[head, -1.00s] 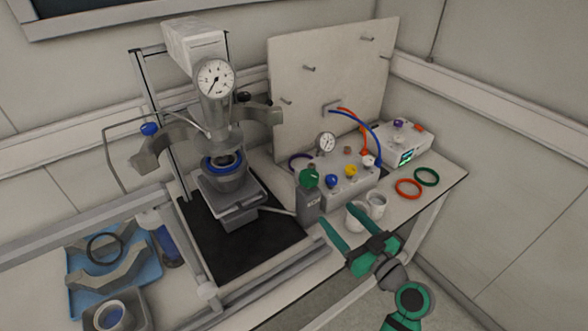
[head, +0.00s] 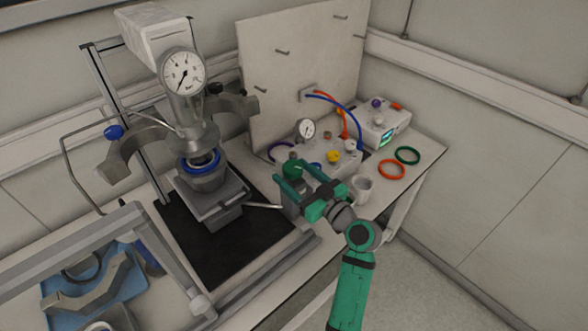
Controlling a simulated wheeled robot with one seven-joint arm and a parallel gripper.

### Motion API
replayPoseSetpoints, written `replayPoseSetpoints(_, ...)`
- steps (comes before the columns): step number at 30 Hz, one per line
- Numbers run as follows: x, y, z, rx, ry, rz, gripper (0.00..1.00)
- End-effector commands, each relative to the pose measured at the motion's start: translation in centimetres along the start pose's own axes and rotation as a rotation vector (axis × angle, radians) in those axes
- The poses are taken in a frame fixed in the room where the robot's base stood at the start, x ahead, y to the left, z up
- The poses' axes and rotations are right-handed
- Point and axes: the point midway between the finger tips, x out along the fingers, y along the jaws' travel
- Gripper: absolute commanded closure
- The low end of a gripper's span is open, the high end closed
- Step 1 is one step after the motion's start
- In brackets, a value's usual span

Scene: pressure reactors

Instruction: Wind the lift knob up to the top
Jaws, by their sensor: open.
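The lift (head: 212,205) is a grey jack on the black base, under the reactor cup (head: 203,177) with its blue ring. A thin rod (head: 265,206) runs right from the jack towards a grey block (head: 290,207). Contact cannot be told. My gripper hides part of the block and any knob at the rod's end.
A control box with a yellow knob (head: 334,156) and a gauge (head: 305,129) stands behind my gripper. A white cup (head: 363,189), a red ring (head: 391,169) and a green ring (head: 407,155) lie to the right. The reactor head with its dial (head: 183,72) stands left. A frame rail (head: 160,250) crosses the front left.

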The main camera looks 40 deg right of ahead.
Motion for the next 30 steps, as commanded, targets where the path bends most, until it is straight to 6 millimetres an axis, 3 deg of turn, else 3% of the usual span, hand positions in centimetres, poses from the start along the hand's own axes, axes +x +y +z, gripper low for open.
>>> replayPoseSetpoints(7,1.2,1.1,0.0,-0.001,0.0,0.02,0.35)
replayPoseSetpoints(16,1.4,1.1,0.0,0.0,0.0,0.02,0.35)
replayPoseSetpoints(21,1.5,0.9,0.0,0.0,0.0,0.016,0.76)
replayPoseSetpoints(30,1.5,0.9,0.0,0.0,0.0,0.035,0.76)
